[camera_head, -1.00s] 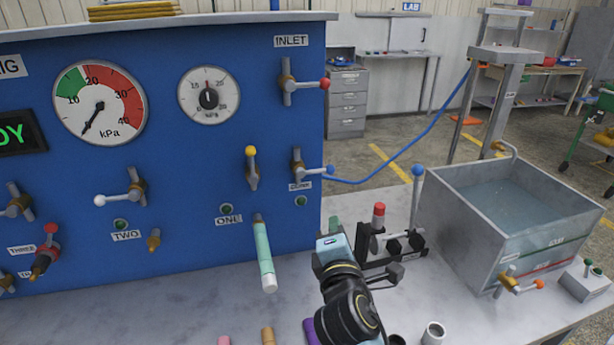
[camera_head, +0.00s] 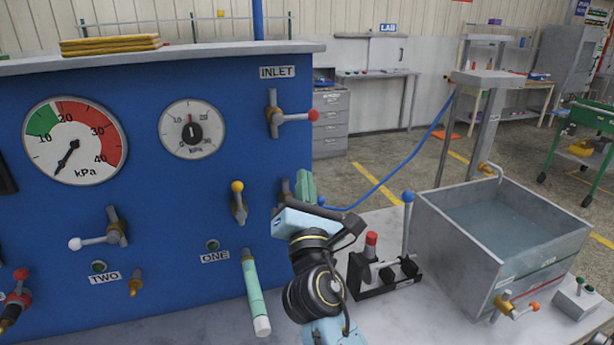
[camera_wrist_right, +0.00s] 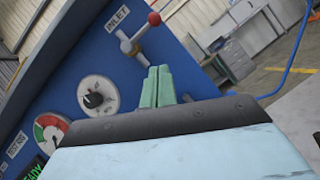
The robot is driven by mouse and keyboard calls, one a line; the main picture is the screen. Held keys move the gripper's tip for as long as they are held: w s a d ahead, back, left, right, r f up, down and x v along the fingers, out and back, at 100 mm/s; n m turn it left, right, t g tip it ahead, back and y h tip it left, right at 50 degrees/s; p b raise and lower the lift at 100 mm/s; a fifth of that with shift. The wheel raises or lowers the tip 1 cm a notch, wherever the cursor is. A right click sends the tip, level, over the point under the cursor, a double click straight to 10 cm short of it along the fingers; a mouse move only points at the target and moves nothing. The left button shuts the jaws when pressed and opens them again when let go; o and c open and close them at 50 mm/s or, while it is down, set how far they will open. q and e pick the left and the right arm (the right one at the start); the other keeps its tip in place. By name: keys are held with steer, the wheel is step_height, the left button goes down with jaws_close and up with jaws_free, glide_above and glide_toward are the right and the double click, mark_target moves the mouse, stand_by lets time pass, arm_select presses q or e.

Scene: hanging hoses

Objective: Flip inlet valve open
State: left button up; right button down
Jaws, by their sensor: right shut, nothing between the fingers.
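The inlet valve (camera_head: 275,114) is on the blue panel under the INLET label (camera_head: 277,72). Its lever points right and ends in a red knob (camera_head: 313,115). The valve also shows in the right wrist view (camera_wrist_right: 131,47), with its red knob (camera_wrist_right: 154,18) to the upper right. My right gripper (camera_head: 305,186) is below the valve, apart from it, in front of the panel's right side. Its two green fingers (camera_wrist_right: 157,86) are together with nothing between them. They partly hide the lower valve with the blue knob. My left gripper is not in view.
A gauge (camera_head: 192,129) and a yellow-knobbed valve (camera_head: 239,203) are left of my right gripper. A green-white hose (camera_head: 256,295) hangs below. A black stand with a blue-knobbed lever (camera_head: 407,232) and a metal water tank (camera_head: 465,253) are to the right.

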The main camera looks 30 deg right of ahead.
mark_target(297, 117)
steer(key=w+d+r+p, duration=0.4)
steer(key=w+d+r, duration=0.1)
steer(key=w+r, duration=0.1)
steer(key=shift+w, duration=0.25)
steer(key=shift+w, duration=0.1)
